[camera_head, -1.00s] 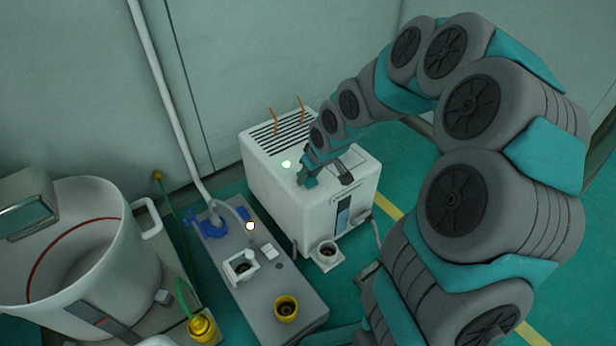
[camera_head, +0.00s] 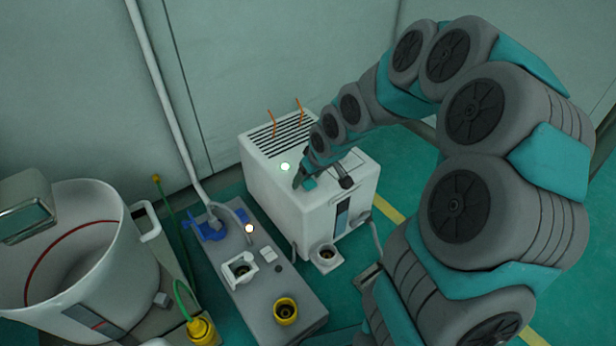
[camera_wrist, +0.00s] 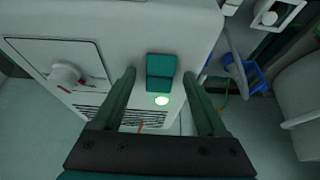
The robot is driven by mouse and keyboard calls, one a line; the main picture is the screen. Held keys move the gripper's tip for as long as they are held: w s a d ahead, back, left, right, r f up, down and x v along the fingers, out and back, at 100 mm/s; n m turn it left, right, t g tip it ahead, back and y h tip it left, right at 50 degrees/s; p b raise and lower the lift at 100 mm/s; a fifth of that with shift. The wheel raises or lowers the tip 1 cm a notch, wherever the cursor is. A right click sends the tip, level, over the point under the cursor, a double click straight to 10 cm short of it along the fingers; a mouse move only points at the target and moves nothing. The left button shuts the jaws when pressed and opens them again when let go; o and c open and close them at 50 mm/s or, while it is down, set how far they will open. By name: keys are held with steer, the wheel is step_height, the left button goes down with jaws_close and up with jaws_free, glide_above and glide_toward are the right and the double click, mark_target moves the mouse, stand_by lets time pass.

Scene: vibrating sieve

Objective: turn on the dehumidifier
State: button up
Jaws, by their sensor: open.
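The dehumidifier (camera_head: 290,215) is a white box with a slotted vent on top. On its top a teal rocker switch (camera_wrist: 161,72) shows in the wrist view, with a glowing pale green light (camera_wrist: 162,100) just beside it. The light also shows in the head view (camera_head: 285,167). My gripper (camera_wrist: 158,74) is open and empty, its two fingers on either side of the switch. I cannot tell whether a finger touches the panel or the switch. In the head view my gripper (camera_head: 304,184) is at the box top, partly hidden by my wrist.
A knob (camera_wrist: 66,73) sits on a panel beside the switch. Two orange prongs (camera_head: 300,110) rise near the vent. A large white bucket (camera_head: 105,265) is farther left.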

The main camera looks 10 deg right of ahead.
steer(key=p+v, duration=0.1)
steer(key=v, duration=0.6)
steer(key=shift+r, duration=0.25)
steer(key=shift+s, duration=0.2)
steer(key=s+r+m+g+h, duration=0.1)
steer(key=s+r+m+g, duration=0.15)
steer(key=s, duration=1.35)
steer(key=s+r+m+g+h, duration=0.1)
steer(key=s+r+m+g, duration=0.2)
steer(key=s, duration=1.3)
step_height(320, 180, up, 13)
steer(key=n+p, duration=0.1)
steer(key=p, duration=1.1)
steer(key=shift+s+a+g+p, duration=0.3)
steer(key=shift+a+g+p, duration=0.05)
steer(key=shift+a+g, duration=0.15)
steer(key=shift+f, duration=0.15)
